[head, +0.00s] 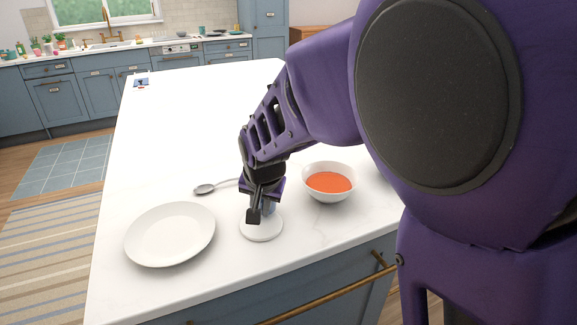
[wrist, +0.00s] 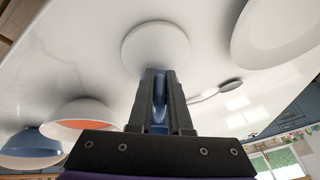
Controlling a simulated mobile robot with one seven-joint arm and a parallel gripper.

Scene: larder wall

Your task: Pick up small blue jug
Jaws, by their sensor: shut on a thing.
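The small blue jug (wrist: 159,100) shows as a narrow blue strip between my fingers in the wrist view, and a bit of it (head: 269,207) shows in the head view. Most of it is hidden by my gripper (head: 262,208), which is shut on it. In the wrist view my gripper (wrist: 161,98) points at a small round white saucer (wrist: 155,42). In the head view the saucer (head: 262,234) lies on the counter directly below my fingers. I cannot tell whether the jug touches the saucer.
A white plate (head: 170,234) lies to the left, with a spoon (head: 205,188) behind. A white bowl (head: 328,194) of orange soup stands close on the right. A blue bowl (wrist: 33,150) shows beyond it in the wrist view. The far white counter (head: 190,115) is mostly clear.

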